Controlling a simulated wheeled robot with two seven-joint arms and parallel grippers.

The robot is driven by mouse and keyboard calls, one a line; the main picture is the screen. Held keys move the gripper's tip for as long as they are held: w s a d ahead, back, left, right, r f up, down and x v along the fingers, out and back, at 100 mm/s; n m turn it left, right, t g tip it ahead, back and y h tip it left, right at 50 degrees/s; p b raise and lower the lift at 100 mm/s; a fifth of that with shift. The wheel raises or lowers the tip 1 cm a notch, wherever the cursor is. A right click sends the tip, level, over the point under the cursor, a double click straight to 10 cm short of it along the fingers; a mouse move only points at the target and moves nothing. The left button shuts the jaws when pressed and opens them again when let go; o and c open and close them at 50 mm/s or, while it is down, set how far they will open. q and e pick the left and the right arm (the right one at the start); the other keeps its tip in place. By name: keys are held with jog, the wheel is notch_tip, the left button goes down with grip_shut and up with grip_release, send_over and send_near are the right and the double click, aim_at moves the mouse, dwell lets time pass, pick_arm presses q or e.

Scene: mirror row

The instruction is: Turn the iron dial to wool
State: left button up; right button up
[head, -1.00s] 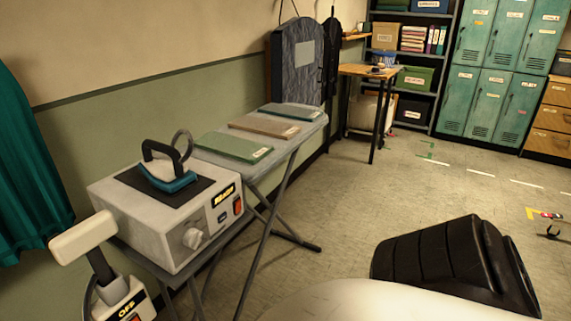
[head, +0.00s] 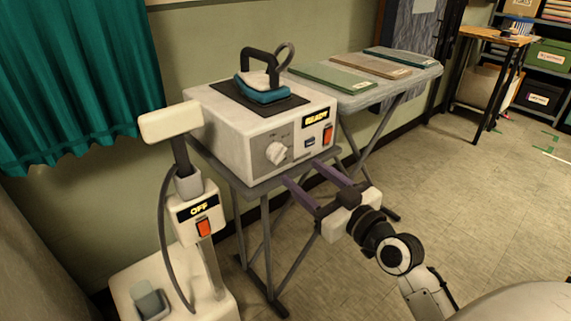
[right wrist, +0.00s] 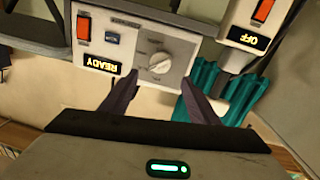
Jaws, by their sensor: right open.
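The iron dial (head: 275,152) is a round pale knob on the front panel of a white box (head: 235,125). It also shows in the right wrist view (right wrist: 159,63), where the panel appears upside down. Small marks surround it, too small to read. The box's display reads READY. A teal iron (head: 262,90) stands on the black pad on top. My right gripper (head: 302,174) is open and empty, its two purple fingers pointing at the box front, below and right of the dial. In the right wrist view the dial lies between and beyond the fingertips (right wrist: 160,88). My left gripper is out of view.
A white stand (head: 198,215) with an OFF display and orange switch is left of the box. Folded cloths (head: 370,67) lie on the ironing board behind. A teal curtain (head: 80,80) hangs at left. The floor (head: 480,210) at right is open.

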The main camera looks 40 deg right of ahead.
aim_at(282, 156)
jog(key=w, duration=0.8)
jog(key=shift+w, duration=0.15)
jog(key=c, duration=1)
